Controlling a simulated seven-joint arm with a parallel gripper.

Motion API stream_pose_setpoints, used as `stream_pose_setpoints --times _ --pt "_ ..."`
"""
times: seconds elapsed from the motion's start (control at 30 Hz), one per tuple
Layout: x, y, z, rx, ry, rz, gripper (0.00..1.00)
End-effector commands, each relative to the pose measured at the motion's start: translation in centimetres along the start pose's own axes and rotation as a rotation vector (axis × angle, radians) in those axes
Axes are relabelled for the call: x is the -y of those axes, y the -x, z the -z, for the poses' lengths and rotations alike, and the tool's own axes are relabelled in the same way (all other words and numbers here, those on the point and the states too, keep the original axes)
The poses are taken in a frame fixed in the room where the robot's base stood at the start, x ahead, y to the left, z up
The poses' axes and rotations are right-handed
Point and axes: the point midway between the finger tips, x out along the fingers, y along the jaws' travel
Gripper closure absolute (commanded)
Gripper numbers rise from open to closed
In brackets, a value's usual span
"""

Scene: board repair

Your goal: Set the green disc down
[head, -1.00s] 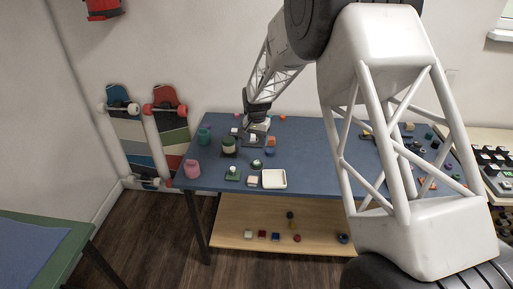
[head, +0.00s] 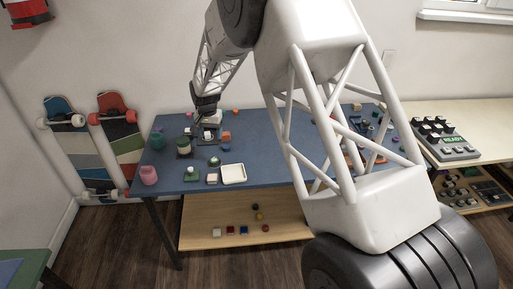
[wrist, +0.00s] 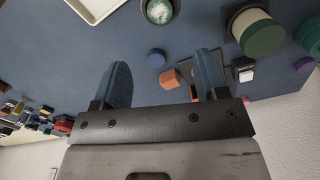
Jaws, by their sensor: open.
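A green disc (wrist: 264,39) forms the near end of a cream cylinder (wrist: 248,20) on a dark square pad, right of my gripper in the wrist view. The same green-and-cream stack (head: 183,145) stands at the left of the blue table in the head view. My gripper (wrist: 163,80) is open, with its two blue-grey fingers wide apart and nothing held between them. In the head view my gripper (head: 205,112) is above the back left of the table, right of the stack and apart from it.
An orange cube (wrist: 170,79) and a blue disc (wrist: 156,57) lie beyond my open fingers. A teal cup (head: 157,141) and a pink cup (head: 148,175) stand at the table's left. A white tray (head: 233,174) lies at the front. Clear blue tabletop (head: 262,152) shows right of it.

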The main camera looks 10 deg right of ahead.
Motion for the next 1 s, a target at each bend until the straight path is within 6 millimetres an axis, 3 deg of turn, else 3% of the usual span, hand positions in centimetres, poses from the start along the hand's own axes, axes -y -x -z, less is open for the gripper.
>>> stream_pose_setpoints --times 0.17,0.37,0.57,1.0 --pt "-0.2 0.2 -0.1 -0.001 0.001 0.001 0.33" --pt "-1.6 2.1 -0.7 -0.009 0.008 0.005 0.33" --pt "-5.0 6.1 -2.5 -0.024 0.023 0.013 0.33" --pt "-14.5 15.3 -9.7 -0.068 0.073 0.029 0.33"
